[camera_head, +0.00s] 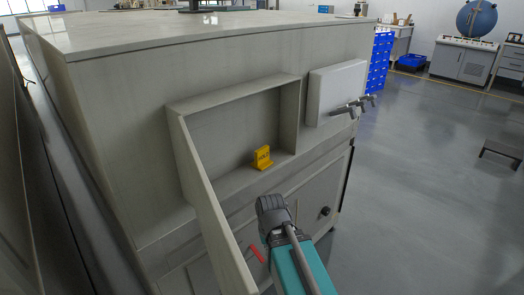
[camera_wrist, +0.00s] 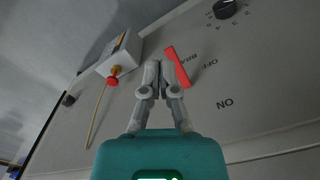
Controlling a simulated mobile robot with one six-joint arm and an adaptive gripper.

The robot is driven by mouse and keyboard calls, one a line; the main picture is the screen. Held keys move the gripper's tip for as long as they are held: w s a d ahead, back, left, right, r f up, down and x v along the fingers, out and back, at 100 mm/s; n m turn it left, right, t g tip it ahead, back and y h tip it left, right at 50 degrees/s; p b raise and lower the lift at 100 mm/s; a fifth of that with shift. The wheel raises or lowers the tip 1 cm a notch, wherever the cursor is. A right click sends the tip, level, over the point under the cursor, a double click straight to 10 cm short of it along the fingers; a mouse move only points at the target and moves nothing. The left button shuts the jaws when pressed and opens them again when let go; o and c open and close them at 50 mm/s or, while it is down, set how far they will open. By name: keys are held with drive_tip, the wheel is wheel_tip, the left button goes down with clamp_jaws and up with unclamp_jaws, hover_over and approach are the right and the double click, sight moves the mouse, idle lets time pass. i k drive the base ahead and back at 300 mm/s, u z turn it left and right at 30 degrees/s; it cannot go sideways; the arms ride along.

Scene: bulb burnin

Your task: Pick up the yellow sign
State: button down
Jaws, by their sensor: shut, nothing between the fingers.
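The yellow sign (camera_head: 262,158), a small block-like piece with an upright part and a foot, stands on the bottom ledge of an open recess (camera_head: 190,150) in the side of the pale cabinet. It does not show in the wrist view. My gripper (camera_head: 270,203) is below the sign in the head view, apart from it, in front of the cabinet's lower panel. In the wrist view my gripper (camera_wrist: 161,68) has its two fingers together, with nothing seen between them.
A red lever (camera_wrist: 177,67) lies near my fingertips in the wrist view, beside OFF and ON lettering. A black knob (camera_wrist: 226,8) and a small box with a red button (camera_wrist: 113,72) are nearby. A white box (camera_head: 334,92) with metal fittings juts out right of the recess. Open floor (camera_head: 430,200) lies right.

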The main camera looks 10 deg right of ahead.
sight(262, 162)
drive_tip(key=z, duration=0.75)
drive_tip(key=k, duration=0.75)
drive_tip(key=u, duration=0.55)
